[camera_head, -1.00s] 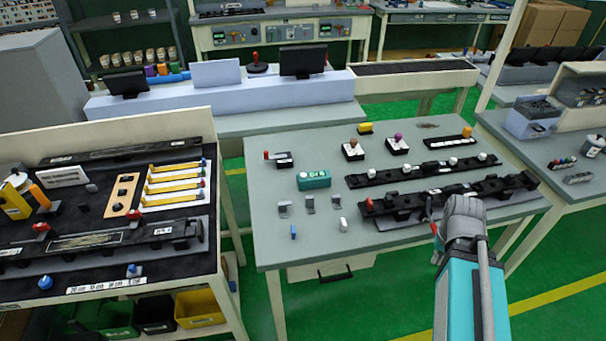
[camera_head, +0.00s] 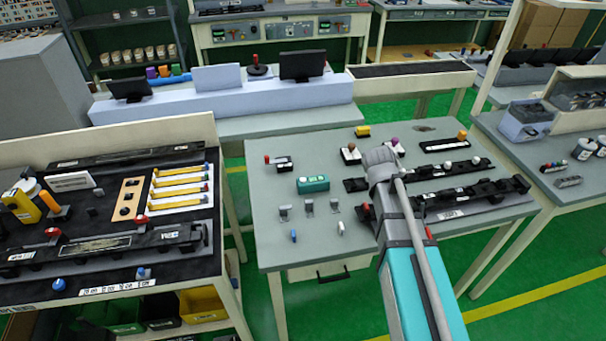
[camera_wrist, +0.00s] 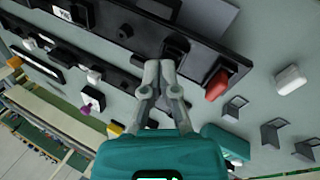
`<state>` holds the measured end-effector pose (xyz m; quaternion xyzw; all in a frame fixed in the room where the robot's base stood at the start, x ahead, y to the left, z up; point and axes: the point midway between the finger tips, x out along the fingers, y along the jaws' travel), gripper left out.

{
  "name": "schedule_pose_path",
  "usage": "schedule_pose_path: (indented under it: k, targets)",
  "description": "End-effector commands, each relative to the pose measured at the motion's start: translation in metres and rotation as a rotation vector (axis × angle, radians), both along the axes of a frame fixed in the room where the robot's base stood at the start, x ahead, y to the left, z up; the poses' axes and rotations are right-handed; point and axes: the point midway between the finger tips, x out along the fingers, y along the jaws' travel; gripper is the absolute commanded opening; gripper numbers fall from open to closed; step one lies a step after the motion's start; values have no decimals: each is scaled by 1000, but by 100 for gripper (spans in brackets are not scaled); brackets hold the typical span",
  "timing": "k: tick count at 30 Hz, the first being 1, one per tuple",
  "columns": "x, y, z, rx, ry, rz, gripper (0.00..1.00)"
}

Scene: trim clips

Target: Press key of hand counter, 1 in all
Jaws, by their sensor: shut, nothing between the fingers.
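The hand counter (camera_head: 313,183) is a teal box with a white display on top. It lies on the grey table in the head view, left of my arm. In the wrist view a teal piece of it (camera_wrist: 226,140) shows to the right of my gripper's body, which covers part of it. Its key is too small to make out.
Black rails (camera_head: 470,194) with knobs lie to the right of the counter. Several small metal clips (camera_head: 309,206) stand in front of it, with a white piece (camera_head: 340,229) nearer the edge. Bare table surrounds the counter's left side.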

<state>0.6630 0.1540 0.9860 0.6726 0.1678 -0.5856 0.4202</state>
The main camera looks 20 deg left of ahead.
Motion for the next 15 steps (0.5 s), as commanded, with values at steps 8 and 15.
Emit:
schedule_pose_path:
  k: [8,15]
  targets:
    - [33,95,25,-178,-41,354,0]
    - [45,187,47,-355,-79,659,0]
